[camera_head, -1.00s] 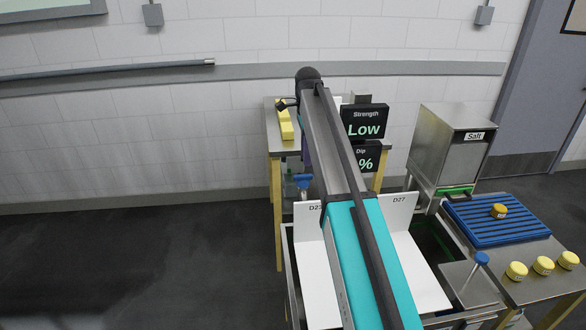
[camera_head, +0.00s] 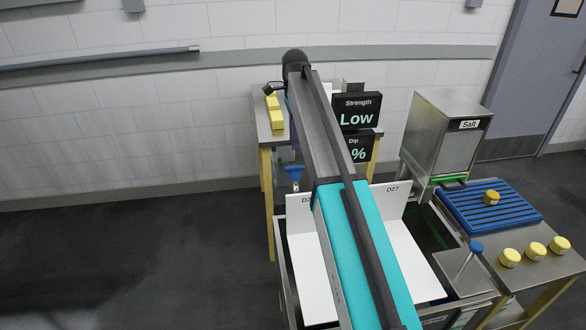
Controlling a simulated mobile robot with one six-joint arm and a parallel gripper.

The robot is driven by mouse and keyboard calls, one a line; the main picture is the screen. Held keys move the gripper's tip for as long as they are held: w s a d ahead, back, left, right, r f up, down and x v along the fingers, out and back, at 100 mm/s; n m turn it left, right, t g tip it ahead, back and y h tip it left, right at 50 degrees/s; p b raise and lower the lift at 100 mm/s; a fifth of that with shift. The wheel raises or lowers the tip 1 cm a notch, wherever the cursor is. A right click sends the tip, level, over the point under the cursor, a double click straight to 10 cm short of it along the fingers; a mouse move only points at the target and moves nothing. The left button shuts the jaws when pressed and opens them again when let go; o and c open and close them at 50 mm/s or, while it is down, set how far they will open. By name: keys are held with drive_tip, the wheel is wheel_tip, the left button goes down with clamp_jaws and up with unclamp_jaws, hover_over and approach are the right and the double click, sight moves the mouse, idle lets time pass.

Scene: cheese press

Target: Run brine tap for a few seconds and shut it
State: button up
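My arm's grey and turquoise links reach up through the middle of the head view. A black display reads "Strength Low" (camera_head: 357,111). Below it, a second display reads "Dip" with a % sign (camera_head: 362,149), its number covered by my arm. No running liquid can be seen.
A metal Salt box (camera_head: 445,135) stands at right. A blue slatted rack (camera_head: 490,203) holds one yellow piece, with several more beside it. White panels (camera_head: 408,265) lie in a metal tank under my arm. Yellow blocks (camera_head: 274,108) sit on the back table. Floor at left is clear.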

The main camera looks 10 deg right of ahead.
sight(295, 166)
drive_tip(key=shift+f+p, duration=1.65)
drive_tip(key=shift+f, duration=4.85)
clamp_jaws()
